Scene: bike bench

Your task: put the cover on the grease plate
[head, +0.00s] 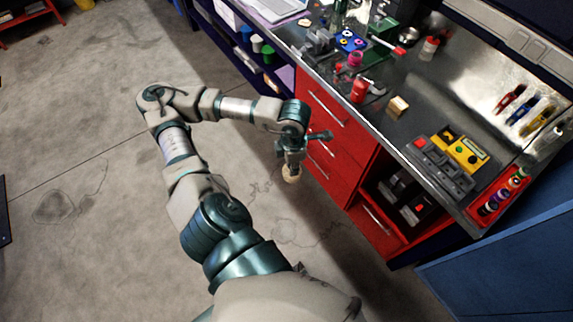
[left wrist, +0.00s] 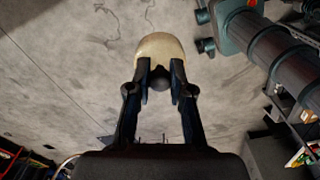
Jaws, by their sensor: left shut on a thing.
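My left gripper (head: 291,164) hangs beside the bench's red drawers, over the floor. It is shut on a cream-coloured rounded piece (head: 291,176). In the left wrist view the two black fingers (left wrist: 161,78) close on this piece (left wrist: 160,45), with a dark round knob between the fingertips. I cannot tell for certain that this piece is the cover. I cannot single out the grease plate among the small items on the bench. My right gripper is not in view.
The metal-topped bench (head: 440,105) holds a blue tray with coloured rings (head: 350,41), a red jar (head: 359,91), a small wooden block (head: 398,106) and a yellow box (head: 460,148). An open shelf (head: 382,160) is below. The floor (head: 80,110) at left is mostly clear.

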